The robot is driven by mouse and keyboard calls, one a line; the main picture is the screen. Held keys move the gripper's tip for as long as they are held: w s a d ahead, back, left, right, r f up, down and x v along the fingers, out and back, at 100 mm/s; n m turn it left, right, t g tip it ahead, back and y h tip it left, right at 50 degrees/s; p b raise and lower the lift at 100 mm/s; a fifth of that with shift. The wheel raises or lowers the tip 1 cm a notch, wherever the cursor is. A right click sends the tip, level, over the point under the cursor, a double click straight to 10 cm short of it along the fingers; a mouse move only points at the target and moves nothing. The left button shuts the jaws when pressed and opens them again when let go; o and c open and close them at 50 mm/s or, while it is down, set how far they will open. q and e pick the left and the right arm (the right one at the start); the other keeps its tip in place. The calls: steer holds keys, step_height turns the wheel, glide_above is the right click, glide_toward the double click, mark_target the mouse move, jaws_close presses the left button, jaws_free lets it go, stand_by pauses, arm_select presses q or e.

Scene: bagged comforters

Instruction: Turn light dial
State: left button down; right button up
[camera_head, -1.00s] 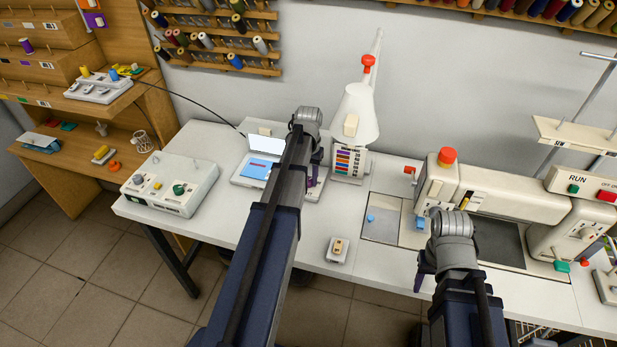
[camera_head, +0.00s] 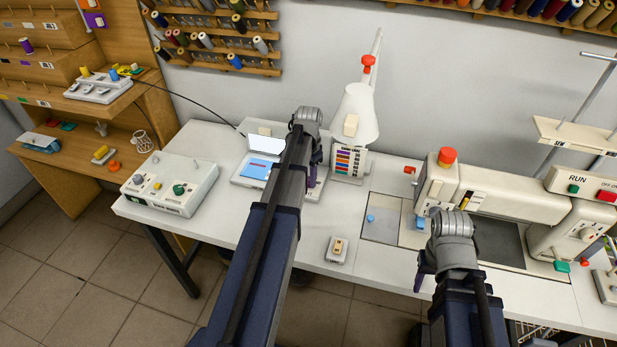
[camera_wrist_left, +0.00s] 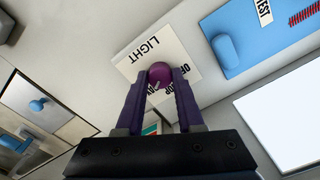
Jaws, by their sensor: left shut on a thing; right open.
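The light dial (camera_wrist_left: 160,74) is a round purple knob on a white plate (camera_wrist_left: 154,42) lettered "LIGHT" in the left wrist view. My left gripper (camera_wrist_left: 161,80) is shut on this knob, one purple finger on each side of it. In the head view my left gripper (camera_head: 314,172) is mostly hidden behind its own arm, beside the lamp base, and the dial cannot be made out there. My right gripper (camera_head: 424,280) is open near the table's front edge, partly hidden by its arm.
The white lamp (camera_head: 358,112) stands just right of my left arm. The sewing machine (camera_head: 500,192) fills the right side of the table. A control box (camera_head: 170,184) sits at the left end. A small switch (camera_head: 338,250) lies near the front edge between my arms.

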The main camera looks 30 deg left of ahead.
arm_select(q)
steer(key=c, duration=0.5)
jaws_free()
steer(key=shift+c, duration=0.2)
steer(key=shift+r, duration=0.15)
step_height(320, 180, up, 8)
steer(key=p, duration=0.8)
steer(key=shift+f, duration=0.2)
